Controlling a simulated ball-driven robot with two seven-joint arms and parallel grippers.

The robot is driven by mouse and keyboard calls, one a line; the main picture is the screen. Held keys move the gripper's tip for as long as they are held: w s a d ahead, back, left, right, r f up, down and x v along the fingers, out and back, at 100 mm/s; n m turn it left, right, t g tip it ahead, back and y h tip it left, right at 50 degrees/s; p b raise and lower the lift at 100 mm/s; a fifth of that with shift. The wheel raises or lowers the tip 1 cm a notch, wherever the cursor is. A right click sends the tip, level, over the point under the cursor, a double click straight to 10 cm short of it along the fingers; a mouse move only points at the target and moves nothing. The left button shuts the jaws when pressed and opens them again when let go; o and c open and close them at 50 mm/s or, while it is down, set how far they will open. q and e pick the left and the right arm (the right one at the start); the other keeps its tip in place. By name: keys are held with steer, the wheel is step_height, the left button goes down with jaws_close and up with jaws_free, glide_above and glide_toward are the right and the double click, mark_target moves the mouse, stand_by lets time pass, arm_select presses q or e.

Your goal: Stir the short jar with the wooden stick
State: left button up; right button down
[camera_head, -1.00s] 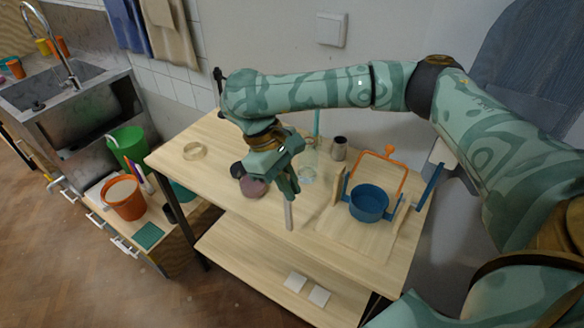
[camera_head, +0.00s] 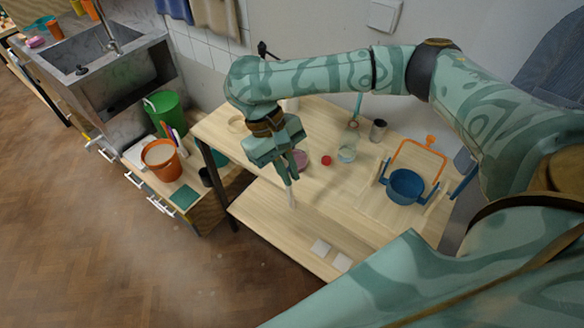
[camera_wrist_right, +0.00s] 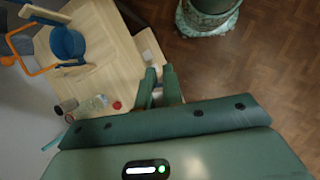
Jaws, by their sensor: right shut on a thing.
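My right gripper (camera_head: 288,178) is shut on the wooden stick (camera_head: 291,198), a pale thin piece that points down from the fingertips. It hangs in front of the table's near edge in the picture. The short jar seems to be the low clear glass one (camera_head: 347,155), standing on the table right of the gripper, well apart from the stick. In the right wrist view the gripper fingers (camera_wrist_right: 160,85) point away from the jars, and a clear jar (camera_wrist_right: 98,101) shows left of them. I cannot make out the stick there. My left gripper is not in view.
A small red round thing (camera_head: 326,160) and a pink round thing (camera_head: 301,160) lie near the jar. A dark metal cup (camera_head: 378,130) and a blue pot (camera_head: 405,185) with an orange frame stand to the right. The table's front right part is mostly clear.

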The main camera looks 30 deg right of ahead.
arm_select(q)
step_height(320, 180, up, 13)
steer(key=p, duration=1.2)
arm_select(e)
steer(key=w+d+r+n+t+y, duration=0.1)
steer(key=w+d+r+n+t, duration=0.55)
steer(key=n, duration=0.85)
steer(key=w+d+r+n+t, duration=0.1)
steer(key=w+d+n+t, duration=0.2)
steer(key=w+d+n, duration=0.9)
arm_select(q)
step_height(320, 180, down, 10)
steer(key=b, duration=1)
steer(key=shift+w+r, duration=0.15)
arm_select(e)
steer(key=s+a+f+n, duration=0.1)
steer(key=a+f+n, duration=0.1)
steer(key=f, duration=1.1)
steer(key=shift+s+a+n, duration=0.35)
steer(key=shift+a+n, duration=0.05)
steer(key=shift+a, duration=0.25)
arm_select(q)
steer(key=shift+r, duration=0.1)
